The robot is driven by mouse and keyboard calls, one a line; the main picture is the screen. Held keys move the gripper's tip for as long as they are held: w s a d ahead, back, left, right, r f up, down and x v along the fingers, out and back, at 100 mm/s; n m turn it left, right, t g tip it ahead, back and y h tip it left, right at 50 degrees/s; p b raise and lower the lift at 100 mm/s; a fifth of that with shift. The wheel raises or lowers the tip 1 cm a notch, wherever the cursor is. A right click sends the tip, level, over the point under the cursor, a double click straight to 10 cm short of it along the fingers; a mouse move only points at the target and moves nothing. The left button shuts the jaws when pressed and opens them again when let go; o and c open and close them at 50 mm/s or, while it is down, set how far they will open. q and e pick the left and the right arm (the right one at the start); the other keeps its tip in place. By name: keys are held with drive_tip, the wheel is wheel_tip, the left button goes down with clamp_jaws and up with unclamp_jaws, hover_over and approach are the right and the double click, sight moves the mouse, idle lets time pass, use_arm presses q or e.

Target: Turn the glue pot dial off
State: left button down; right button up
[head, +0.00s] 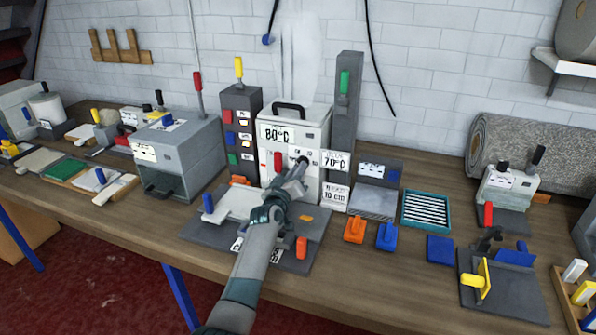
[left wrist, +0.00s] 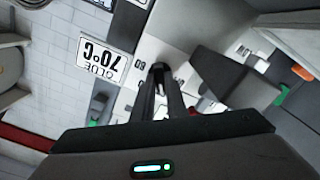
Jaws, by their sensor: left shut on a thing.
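The glue pot (head: 311,130) is a white box with a black top handle and an "80°C" sign, at the back middle of the bench. A red lever (head: 278,160) is on its front. My left gripper (head: 303,162) reaches the front of the pot in the head view. In the left wrist view its narrow fingers (left wrist: 160,72) are shut on a small dark thing at the pot's face, apparently the dial. The fingers hide most of the dial, so its setting cannot be read. A "GLUE 70°C" card (left wrist: 103,60) is beside it. My right gripper is not in view.
A grey post with a green handle (head: 345,84) stands right of the pot. A grey box machine (head: 180,150) stands left. A dark base plate (head: 205,231) lies under my left arm. Orange (head: 355,229) and blue (head: 387,236) blocks lie to its right.

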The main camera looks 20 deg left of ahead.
use_arm(q)
drive_tip(key=n+p, duration=0.1)
drive_tip(key=n, duration=1)
drive_tip(key=shift+f, duration=0.15)
idle(0.4)
drive_tip(key=c, duration=1.8)
unclamp_jaws()
drive_tip(key=shift+o, duration=0.2)
drive_tip(key=s+p, duration=0.8)
drive_tip(key=s, duration=0.9)
drive_tip(key=shift+s+a, duration=0.2)
drive_tip(key=shift+a, duration=0.05)
